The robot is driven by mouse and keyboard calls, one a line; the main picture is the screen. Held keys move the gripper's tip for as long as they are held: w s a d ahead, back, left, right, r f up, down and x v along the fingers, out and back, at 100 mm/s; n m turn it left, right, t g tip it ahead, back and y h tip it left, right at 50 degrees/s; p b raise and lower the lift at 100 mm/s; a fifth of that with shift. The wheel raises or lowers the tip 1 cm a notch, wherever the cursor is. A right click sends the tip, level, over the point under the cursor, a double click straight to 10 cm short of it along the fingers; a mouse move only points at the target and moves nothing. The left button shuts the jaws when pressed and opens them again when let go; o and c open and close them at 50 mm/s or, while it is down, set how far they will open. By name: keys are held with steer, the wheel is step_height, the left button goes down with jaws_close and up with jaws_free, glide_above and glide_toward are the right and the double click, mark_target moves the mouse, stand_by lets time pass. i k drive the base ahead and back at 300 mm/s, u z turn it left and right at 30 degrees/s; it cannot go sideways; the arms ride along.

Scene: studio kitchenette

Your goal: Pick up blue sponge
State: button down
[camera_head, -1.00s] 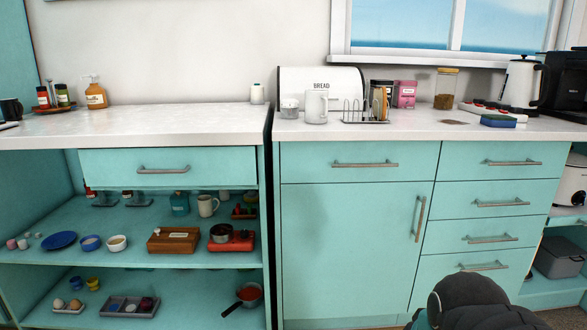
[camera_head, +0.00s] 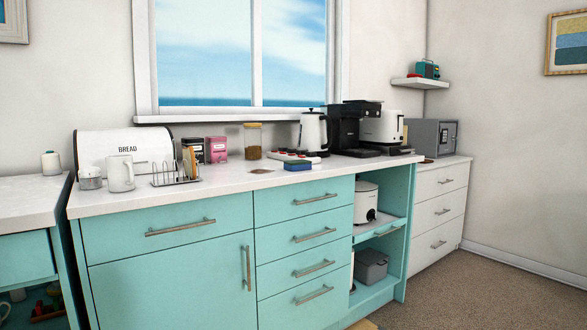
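The blue sponge (camera_head: 298,165) lies flat on the white countertop (camera_head: 225,180), near the front edge above the column of drawers. It is a small block with a blue top. It sits in front of a white tray with red items. My gripper is not in view, and nothing covers the sponge.
A brown flat patch (camera_head: 262,171) lies beside the sponge. Carpet on the right is clear.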

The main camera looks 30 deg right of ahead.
mark_target(292, 166)
steer(key=z, duration=0.65)
steer(key=i, duration=1.35)
steer(key=z, duration=0.9)
steer(key=i, duration=0.2)
steer(key=z, duration=0.1)
